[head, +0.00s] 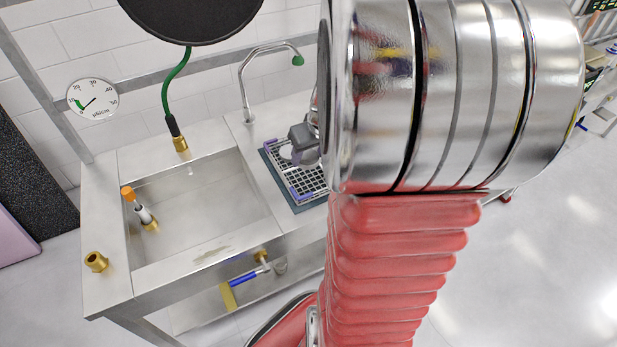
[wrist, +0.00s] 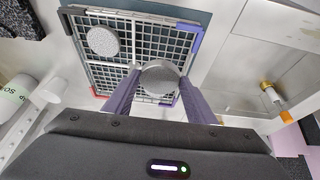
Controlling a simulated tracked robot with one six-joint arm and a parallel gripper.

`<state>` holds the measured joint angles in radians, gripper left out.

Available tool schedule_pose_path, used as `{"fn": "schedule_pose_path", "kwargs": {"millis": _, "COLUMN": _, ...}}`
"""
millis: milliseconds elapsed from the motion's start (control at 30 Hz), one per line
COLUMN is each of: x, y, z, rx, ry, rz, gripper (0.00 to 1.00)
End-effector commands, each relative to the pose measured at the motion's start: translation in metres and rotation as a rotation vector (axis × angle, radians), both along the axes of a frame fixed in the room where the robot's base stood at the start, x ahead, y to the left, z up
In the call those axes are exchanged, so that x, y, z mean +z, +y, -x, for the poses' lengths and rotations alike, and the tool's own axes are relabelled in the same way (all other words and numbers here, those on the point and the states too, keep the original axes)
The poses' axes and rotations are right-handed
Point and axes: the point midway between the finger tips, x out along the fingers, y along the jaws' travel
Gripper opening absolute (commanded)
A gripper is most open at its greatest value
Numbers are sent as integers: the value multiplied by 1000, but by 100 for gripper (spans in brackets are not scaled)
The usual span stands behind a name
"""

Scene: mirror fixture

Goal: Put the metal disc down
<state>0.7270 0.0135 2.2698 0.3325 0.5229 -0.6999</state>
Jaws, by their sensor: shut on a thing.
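A grey metal disc (wrist: 160,77) sits between the two dark purple fingers of my gripper (wrist: 159,82) in the wrist view, and the fingers are shut on it. The disc is over the black grid rack (wrist: 133,73), near one edge. I cannot tell whether it touches the grid. In the head view my gripper (head: 304,146) is above the rack (head: 306,184) on the counter right of the sink. A second round speckled grey disc (wrist: 103,41) lies on another part of the grid.
The sink basin (head: 205,205) is left of the rack, holding an orange-capped item (head: 139,204). A curved faucet (head: 246,85) stands behind the rack. A brass fitting (head: 96,262) is on the counter's left edge. My red-sleeved arm hides the right side.

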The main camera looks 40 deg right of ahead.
Motion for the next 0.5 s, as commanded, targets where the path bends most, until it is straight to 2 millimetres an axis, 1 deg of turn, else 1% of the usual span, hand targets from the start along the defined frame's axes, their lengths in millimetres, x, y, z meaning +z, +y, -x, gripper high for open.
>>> {"fn": "schedule_pose_path", "kwargs": {"millis": 33, "x": -10, "y": 1, "z": 1, "rx": 0, "ry": 4, "rz": -4, "gripper": 25}}
{"fn": "schedule_pose_path", "kwargs": {"millis": 100, "x": -22, "y": 1, "z": 1, "rx": 0, "ry": 4, "rz": -4, "gripper": 25}}
{"fn": "schedule_pose_path", "kwargs": {"millis": 200, "x": -36, "y": 1, "z": 1, "rx": -1, "ry": 3, "rz": -2, "gripper": 25}}
{"fn": "schedule_pose_path", "kwargs": {"millis": 300, "x": -43, "y": 1, "z": 0, "rx": 1, "ry": 1, "rz": -2, "gripper": 25}}
{"fn": "schedule_pose_path", "kwargs": {"millis": 500, "x": -44, "y": 0, "z": 0, "rx": 0, "ry": 0, "rz": -1, "gripper": 25}}
